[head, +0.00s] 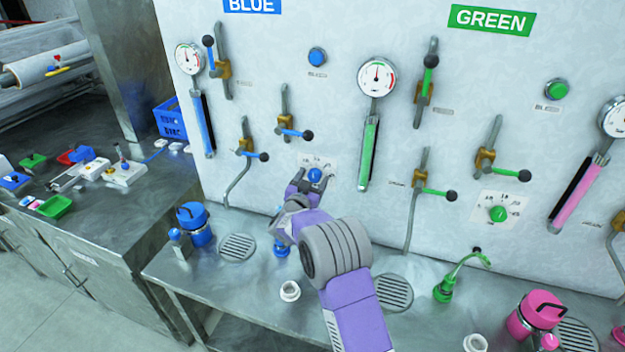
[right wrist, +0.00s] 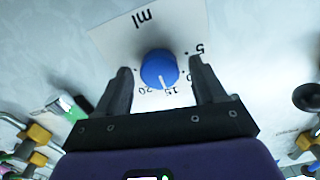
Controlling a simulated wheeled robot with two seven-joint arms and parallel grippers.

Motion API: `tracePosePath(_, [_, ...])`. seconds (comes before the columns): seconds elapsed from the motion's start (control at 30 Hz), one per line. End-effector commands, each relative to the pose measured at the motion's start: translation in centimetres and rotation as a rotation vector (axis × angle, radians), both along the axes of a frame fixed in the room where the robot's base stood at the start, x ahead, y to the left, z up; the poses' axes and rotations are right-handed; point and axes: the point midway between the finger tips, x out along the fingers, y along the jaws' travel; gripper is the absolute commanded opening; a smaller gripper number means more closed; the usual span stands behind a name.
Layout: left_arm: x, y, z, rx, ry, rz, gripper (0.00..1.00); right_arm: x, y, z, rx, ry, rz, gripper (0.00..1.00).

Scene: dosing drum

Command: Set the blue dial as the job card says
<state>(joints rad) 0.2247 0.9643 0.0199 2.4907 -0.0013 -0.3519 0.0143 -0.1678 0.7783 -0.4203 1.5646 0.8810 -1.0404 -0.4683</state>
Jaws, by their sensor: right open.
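The blue dial (head: 315,174) is on the wall panel under the BLUE sign, on a white scale plate. In the right wrist view the dial (right wrist: 159,69) shows upside down, with its white mark near the 15; 20 and 5 are also readable, and "ml" is printed on the plate. My right gripper (head: 311,181) is open at the dial. In the right wrist view its fingers (right wrist: 161,84) stand on either side of the dial, with gaps visible. I cannot make out a job card with readable text. My left gripper is not in view.
The green dial (head: 497,214) is further right. A blue canister (head: 194,223) and a white cup (head: 290,291) stand on the steel bench below.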

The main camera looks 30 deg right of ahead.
Motion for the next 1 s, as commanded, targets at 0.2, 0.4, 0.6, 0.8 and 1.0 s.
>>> tracePosePath(0.2, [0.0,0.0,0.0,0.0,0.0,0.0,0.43,0.2,-0.2,-0.1,0.0,0.001,0.0,0.7])
tracePosePath(0.4, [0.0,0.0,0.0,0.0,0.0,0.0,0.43,0.2,-0.2,-0.1,0.0,0.001,0.0,0.53])
tracePosePath(0.6, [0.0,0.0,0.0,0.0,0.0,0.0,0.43,0.2,-0.2,-0.1,0.0,0.001,0.0,0.22])
tracePosePath(0.8, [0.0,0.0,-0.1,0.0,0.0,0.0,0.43,0.2,-0.2,-0.1,0.004,-0.003,0.0,0.14])
tracePosePath(1.0, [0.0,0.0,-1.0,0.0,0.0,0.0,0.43,0.1,-0.3,-0.2,0.039,-0.046,-0.001,0.14])
